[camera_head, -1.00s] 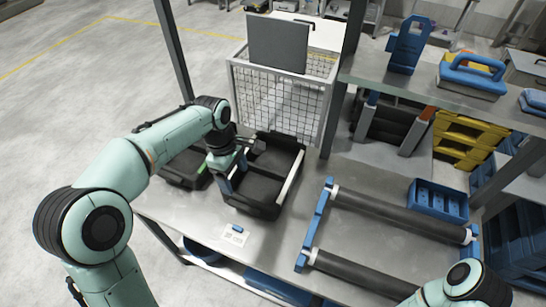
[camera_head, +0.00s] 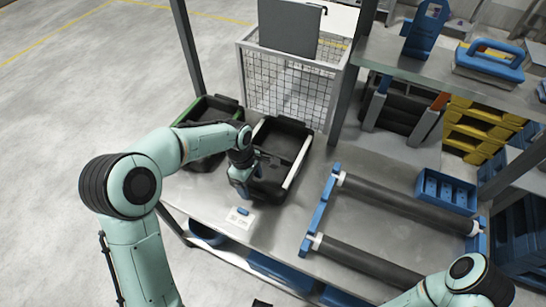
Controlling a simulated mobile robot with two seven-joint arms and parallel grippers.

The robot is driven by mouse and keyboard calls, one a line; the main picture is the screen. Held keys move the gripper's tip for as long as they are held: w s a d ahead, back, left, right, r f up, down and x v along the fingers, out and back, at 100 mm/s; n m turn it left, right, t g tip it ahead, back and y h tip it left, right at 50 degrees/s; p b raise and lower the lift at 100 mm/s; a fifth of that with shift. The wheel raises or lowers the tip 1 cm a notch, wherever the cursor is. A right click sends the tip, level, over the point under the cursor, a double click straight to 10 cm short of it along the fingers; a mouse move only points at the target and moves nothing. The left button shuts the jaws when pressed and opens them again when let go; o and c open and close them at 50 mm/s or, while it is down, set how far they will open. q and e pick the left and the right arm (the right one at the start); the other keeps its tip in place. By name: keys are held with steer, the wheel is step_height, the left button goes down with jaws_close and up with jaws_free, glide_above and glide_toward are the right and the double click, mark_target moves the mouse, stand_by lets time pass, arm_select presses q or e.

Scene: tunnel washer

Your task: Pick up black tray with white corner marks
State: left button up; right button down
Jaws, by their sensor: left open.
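A black tray (camera_head: 285,143) with a whitish strip along its right edge stands on the grey metal table. White corner marks cannot be made out clearly. My left gripper (camera_head: 241,188) points down at the tray's near left corner, with its blue-grey fingers open. It hides part of the tray's left wall, and I cannot tell whether the fingers touch it. A second black tray (camera_head: 212,110) with a green edge stands just to the left, partly behind my left arm. My right arm shows only at the bottom right; its gripper is not in view.
A wire mesh basket (camera_head: 285,88) stands behind the trays. A small white label (camera_head: 241,219) with a blue piece lies in front. A blue-ended roller frame (camera_head: 320,215) fills the table's right. A blue bin (camera_head: 446,191) and shelf post (camera_head: 350,75) stand beyond.

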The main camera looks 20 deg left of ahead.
arm_select(q)
steer(key=shift+f, duration=0.25)
steer(key=c, duration=1.3)
steer(key=shift+c, duration=0.3)
steer(key=shift+r, duration=0.2)
